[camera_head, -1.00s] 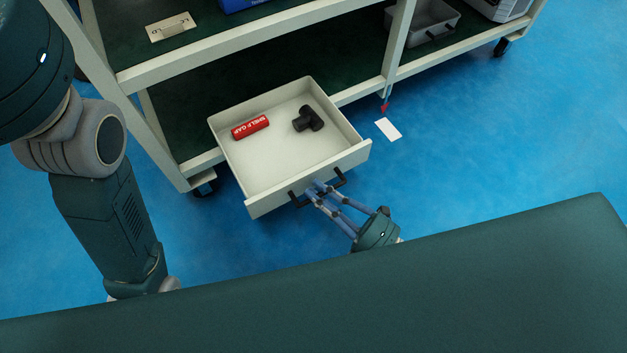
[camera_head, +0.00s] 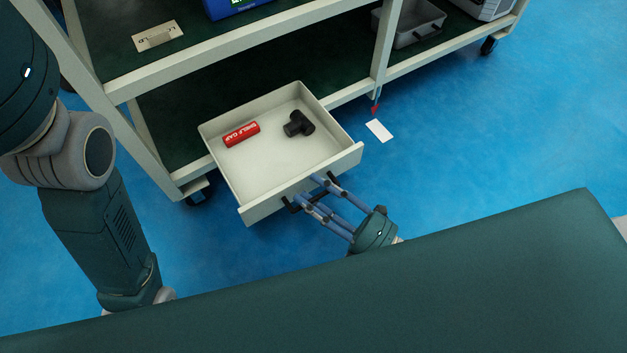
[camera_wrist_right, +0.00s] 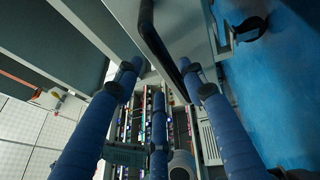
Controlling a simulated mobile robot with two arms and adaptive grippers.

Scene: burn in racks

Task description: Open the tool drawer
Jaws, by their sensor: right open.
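The tool drawer (camera_head: 257,165) is pulled out from the lower part of the cart, and its white inside shows. A red cylinder with white lettering (camera_head: 241,134) and a black T-shaped piece (camera_head: 299,124) lie in it. The drawer's dark handle (camera_head: 331,179) is on its front face. My right gripper (camera_head: 305,191) is open at the handle, its blue fingers spread along the drawer front. In the right wrist view the black handle bar (camera_wrist_right: 160,45) passes between the open fingers (camera_wrist_right: 160,75). Whether any finger touches it, I cannot tell. My left gripper is outside the view.
The cart's pale frame (camera_head: 240,55) stands on casters behind the drawer. A grey bin (camera_head: 418,35) is on its lower shelf at right.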

